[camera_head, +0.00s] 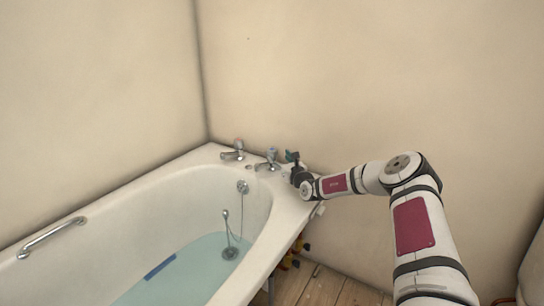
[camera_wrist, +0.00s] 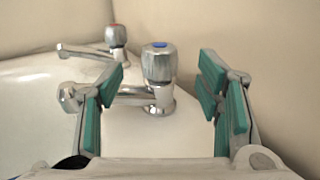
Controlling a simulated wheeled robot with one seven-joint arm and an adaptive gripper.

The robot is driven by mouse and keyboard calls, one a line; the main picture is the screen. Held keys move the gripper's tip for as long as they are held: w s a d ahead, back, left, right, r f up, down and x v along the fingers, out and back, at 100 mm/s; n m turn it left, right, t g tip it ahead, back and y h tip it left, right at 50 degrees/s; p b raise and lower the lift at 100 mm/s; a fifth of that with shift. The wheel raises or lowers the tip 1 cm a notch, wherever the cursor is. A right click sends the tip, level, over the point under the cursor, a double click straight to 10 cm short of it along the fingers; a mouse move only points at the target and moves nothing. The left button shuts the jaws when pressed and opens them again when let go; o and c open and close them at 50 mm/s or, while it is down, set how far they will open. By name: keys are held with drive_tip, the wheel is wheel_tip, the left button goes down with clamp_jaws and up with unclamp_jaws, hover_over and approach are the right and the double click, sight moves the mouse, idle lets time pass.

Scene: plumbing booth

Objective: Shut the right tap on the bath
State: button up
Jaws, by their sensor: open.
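The right tap (camera_head: 270,159) is chrome and stands on the end rim of the white bath (camera_head: 150,196). In the wrist view the right tap (camera_wrist: 159,68) shows a round handle with a blue cap, upright above its body, its spout pointing left. My gripper (camera_wrist: 163,85) is open, with one green-padded finger on each side of the tap; the left finger crosses in front of the spout. I see no finger touching the handle. In the head view my gripper (camera_head: 294,160) is just right of the tap. I cannot tell whether water is running.
The left tap (camera_head: 235,150), with a red cap, stands farther along the rim. Walls rise close behind the taps and to the right. The bath holds bluish water (camera_head: 185,274), a plug chain (camera_head: 228,230) and a grab rail (camera_head: 50,238). Wooden floor (camera_head: 325,288) lies beside it.

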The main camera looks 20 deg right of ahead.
sight(274, 153)
drive_tip(key=w+b, duration=0.1)
drive_tip(key=w, duration=0.1)
drive_tip(key=w+b, duration=0.1)
drive_tip(key=w, duration=0.2)
drive_tip(key=w+b, duration=0.1)
drive_tip(key=w, duration=0.1)
drive_tip(key=shift+w+a, duration=0.2)
drive_tip(key=shift+a, duration=0.05)
drive_tip(key=c, duration=1.2)
